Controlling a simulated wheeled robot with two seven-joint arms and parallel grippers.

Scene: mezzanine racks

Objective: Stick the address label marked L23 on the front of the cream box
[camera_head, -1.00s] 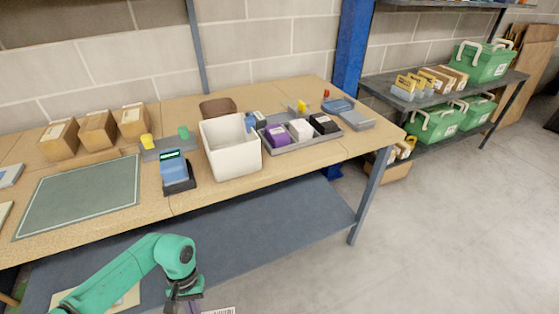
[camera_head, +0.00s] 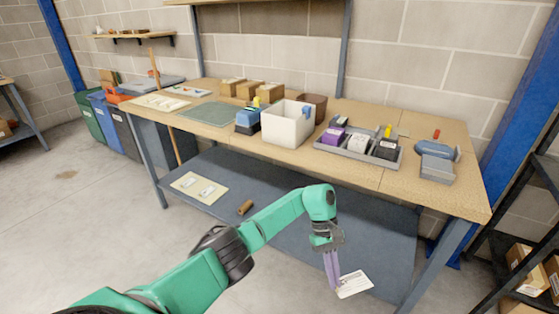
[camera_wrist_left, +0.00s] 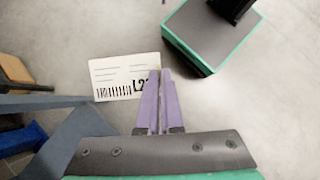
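The cream box (camera_head: 286,128) is an open-topped, off-white bin standing upright on the workbench. Its front faces me, and I see no label on it. My left gripper (camera_head: 332,284) hangs low in front of the bench, below and to the right of the box. Its purple fingers are shut on the white address label (camera_head: 354,284), which sticks out to the right. In the left wrist view the label (camera_wrist_left: 118,72) shows a barcode and "L23", partly covered by the fingertips (camera_wrist_left: 161,73). My right gripper is not in view.
The workbench (camera_head: 420,190) carries a grey tray (camera_head: 352,153) with small boxes right of the cream box. A blue device (camera_head: 247,120), green mat (camera_head: 210,113) and brown cartons (camera_head: 248,90) stand left. A lower shelf (camera_head: 275,205) lies beneath. Floor in front is clear.

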